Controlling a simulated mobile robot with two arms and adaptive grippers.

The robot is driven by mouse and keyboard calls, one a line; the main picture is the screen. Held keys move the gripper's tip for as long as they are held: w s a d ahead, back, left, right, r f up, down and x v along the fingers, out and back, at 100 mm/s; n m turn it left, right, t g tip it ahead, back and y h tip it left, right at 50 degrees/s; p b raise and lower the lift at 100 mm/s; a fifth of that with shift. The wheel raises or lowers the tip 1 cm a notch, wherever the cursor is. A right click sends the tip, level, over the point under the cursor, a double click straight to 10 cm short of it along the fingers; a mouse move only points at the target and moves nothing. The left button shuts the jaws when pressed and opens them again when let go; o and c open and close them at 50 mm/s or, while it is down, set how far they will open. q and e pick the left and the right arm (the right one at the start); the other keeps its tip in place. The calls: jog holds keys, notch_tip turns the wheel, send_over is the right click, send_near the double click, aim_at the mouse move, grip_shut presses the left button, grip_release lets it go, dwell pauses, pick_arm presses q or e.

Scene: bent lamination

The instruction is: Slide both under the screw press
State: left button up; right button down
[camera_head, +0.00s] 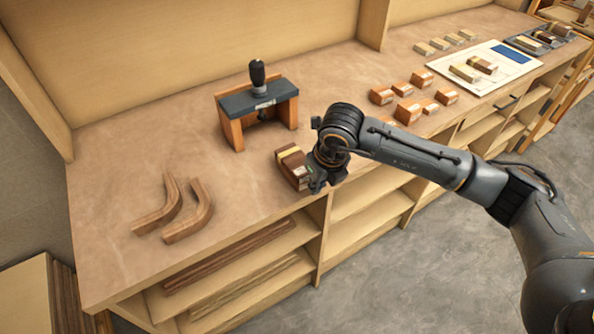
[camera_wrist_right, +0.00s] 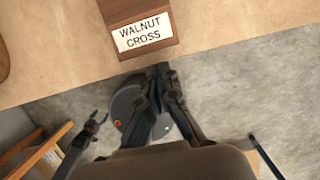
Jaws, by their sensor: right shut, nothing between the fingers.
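The screw press (camera_head: 258,103) stands on the bench, with a dark beam on orange-brown wooden legs and a black knob on top. A dark brown block (camera_head: 294,174) with a yellow band lies in front of it, outside its opening. In the right wrist view a brown block labelled "WALNUT CROSS" (camera_wrist_right: 140,28) shows its end near the bench edge. My right gripper (camera_head: 318,186) is shut and empty beside the block's near end; its fingertips (camera_wrist_right: 160,70) are just off the label. A dark claw-like part, possibly my left gripper (camera_wrist_right: 88,130), shows low at left, its jaw state unclear.
Two bent wooden strips (camera_head: 180,210) lie at the left. Several orange-brown blocks (camera_head: 408,108) lie right of the press. A white board (camera_head: 512,72) with samples and a dark tray (camera_head: 540,42) lie farther right. Bench surface between strips and press is clear.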

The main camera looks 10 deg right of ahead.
aim_at(291, 154)
jog(key=shift+w, duration=0.1)
dwell(0.6)
